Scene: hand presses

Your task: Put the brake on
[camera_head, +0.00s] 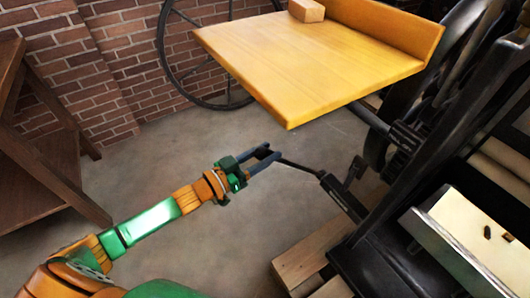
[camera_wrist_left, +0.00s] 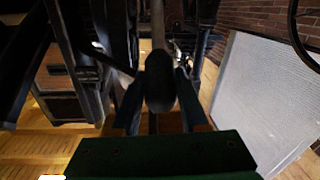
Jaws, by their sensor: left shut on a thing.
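The brake lever (camera_head: 299,167) is a thin dark rod that runs out to the left from the black press frame (camera_head: 345,197), below the wooden board. My left gripper (camera_head: 266,156) is shut on the lever's free end. In the left wrist view, the lever's dark rounded end (camera_wrist_left: 160,80) sits between the two fingers of my left gripper (camera_wrist_left: 160,108). The fingers hide part of that end in the head view. My right gripper is not in view.
A yellow wooden board (camera_head: 310,55) with a small wooden block (camera_head: 306,11) on it hangs over the lever. A black spoked wheel (camera_head: 167,65) stands by the brick wall. A brown wooden stand (camera_head: 40,160) is at the left. The grey floor between is clear.

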